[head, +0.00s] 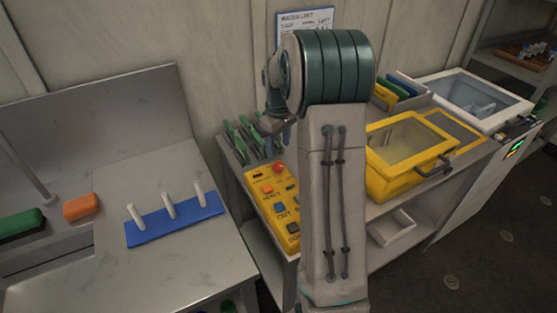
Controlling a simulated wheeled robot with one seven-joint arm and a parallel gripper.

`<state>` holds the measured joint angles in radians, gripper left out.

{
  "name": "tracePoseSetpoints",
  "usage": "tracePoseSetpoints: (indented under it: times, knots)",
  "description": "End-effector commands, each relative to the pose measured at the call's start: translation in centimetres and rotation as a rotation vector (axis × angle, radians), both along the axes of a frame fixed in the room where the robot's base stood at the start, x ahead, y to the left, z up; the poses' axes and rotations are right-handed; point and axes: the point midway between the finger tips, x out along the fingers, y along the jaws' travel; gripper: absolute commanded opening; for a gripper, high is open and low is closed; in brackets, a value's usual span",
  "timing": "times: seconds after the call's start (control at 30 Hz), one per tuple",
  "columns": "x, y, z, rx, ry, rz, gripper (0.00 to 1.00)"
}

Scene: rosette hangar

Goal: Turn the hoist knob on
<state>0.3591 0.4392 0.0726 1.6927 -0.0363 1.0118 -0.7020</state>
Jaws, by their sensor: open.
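A yellow control panel (262,201) lies on the grey bench at the middle, left of my raised arm. It carries a round red button (278,168), an orange control (267,190), a blue control (280,207) and a dark control (292,227). The labels are too small to read surely, and I cannot tell which control is the hoist knob or how it is set. My arm hides the panel's right side. My gripper (277,130) shows only partly, beyond the arm's big joint and above the panel's far end. It is open and appears empty.
Several green pieces (240,139) stand in a rack behind the panel. A yellow lidded box (407,154) and a white box (470,100) are to the right. A blue pegged base (174,220), an orange block (80,206) and a green block (22,223) lie at left.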

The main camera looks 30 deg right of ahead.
Motion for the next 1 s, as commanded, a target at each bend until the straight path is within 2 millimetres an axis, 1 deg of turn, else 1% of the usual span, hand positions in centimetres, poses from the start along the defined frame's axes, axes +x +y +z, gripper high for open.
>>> tracePoseSetpoints:
  times: [0.03,0.1,0.2,0.33,0.5,0.77,0.8,0.83,0.93,0.97,1.0]
  knots:
    - [-0.1,0.0,-1.1,0.001,0.005,0.000,0.54]
    - [-0.1,0.0,-2.5,0.002,0.005,0.000,0.54]
    - [-0.1,0.0,-4.3,0.001,0.004,-0.001,0.54]
    - [0.0,0.0,-6.0,0.001,0.003,-0.001,0.54]
    - [0.0,0.0,-7.0,0.000,0.000,-0.001,0.54]
    - [0.0,0.0,-7.2,0.000,-0.001,-0.001,0.54]
    - [0.0,0.0,-7.1,0.000,-0.001,-0.001,0.48]
    - [0.0,0.0,-7.1,0.000,-0.001,-0.001,0.40]
    - [0.0,0.0,-7.1,0.000,-0.001,-0.001,0.12]
    - [0.0,0.0,-7.1,0.000,-0.001,-0.001,0.09]
    - [0.0,0.0,-7.1,0.000,-0.001,-0.001,0.09]
